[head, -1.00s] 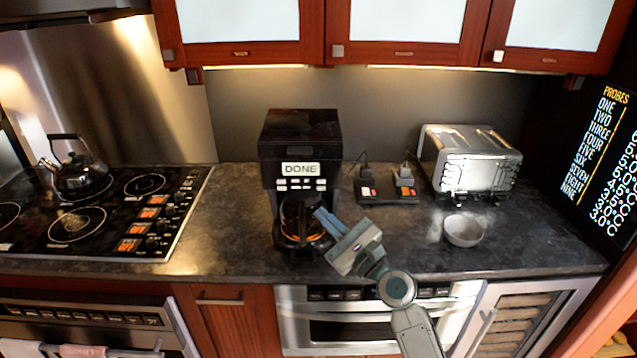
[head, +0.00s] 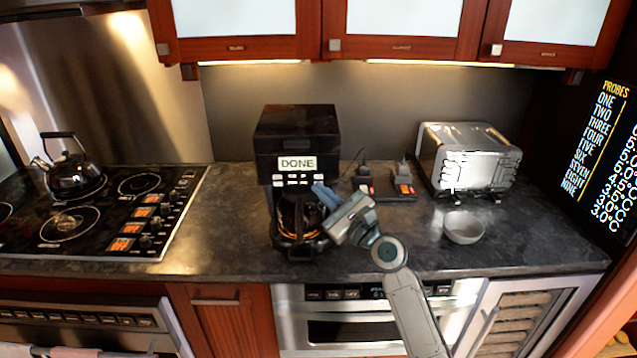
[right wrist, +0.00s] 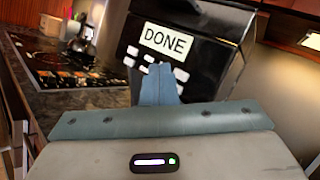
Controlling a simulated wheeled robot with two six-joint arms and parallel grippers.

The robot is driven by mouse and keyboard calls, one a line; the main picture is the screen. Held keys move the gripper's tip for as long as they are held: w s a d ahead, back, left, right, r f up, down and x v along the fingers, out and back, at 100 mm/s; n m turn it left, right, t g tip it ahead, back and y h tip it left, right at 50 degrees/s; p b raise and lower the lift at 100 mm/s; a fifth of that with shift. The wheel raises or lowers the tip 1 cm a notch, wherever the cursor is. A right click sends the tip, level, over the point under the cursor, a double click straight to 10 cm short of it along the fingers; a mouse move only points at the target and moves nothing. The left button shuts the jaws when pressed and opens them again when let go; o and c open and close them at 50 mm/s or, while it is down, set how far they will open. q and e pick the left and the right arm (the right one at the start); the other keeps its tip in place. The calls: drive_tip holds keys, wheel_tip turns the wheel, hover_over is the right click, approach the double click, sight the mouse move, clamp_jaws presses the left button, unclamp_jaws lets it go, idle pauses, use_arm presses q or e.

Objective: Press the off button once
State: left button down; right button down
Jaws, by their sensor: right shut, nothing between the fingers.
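The black coffee maker (head: 297,135) stands on the dark counter, with a white "DONE" label above rows of small white buttons (head: 292,180). Which button is the off button I cannot read. My right gripper (head: 320,190) is shut and empty, its fingertips just in front of the lower right of the button rows. In the right wrist view the shut fingers (right wrist: 158,78) point up at the buttons (right wrist: 148,60) and cover part of them. Whether they touch I cannot tell. The "DONE" label also shows in the right wrist view (right wrist: 166,40). My left gripper is not in view.
A glass carafe (head: 298,222) sits in the coffee maker, below my fingers. Two small switch devices (head: 385,188), a toaster (head: 468,158) and a bowl (head: 463,228) stand to the right. A stove with a kettle (head: 70,172) is at left. The counter left of the coffee maker is clear.

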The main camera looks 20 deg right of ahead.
drive_tip(key=shift+w+d, duration=0.2)
drive_tip(key=shift+w, duration=0.45)
drive_tip(key=shift+w, duration=0.15)
idle(1.5)
drive_tip(key=shift+w+d, duration=0.1)
drive_tip(key=shift+w, duration=0.2)
drive_tip(key=shift+w+d+b, duration=0.1)
drive_tip(key=shift+w+b, duration=0.15)
drive_tip(key=shift+b, duration=0.05)
idle(0.5)
drive_tip(key=shift+s+r, duration=0.1)
drive_tip(key=shift+s+a+p, duration=0.25)
drive_tip(key=shift+s+p, duration=0.2)
drive_tip(key=shift+s, duration=0.2)
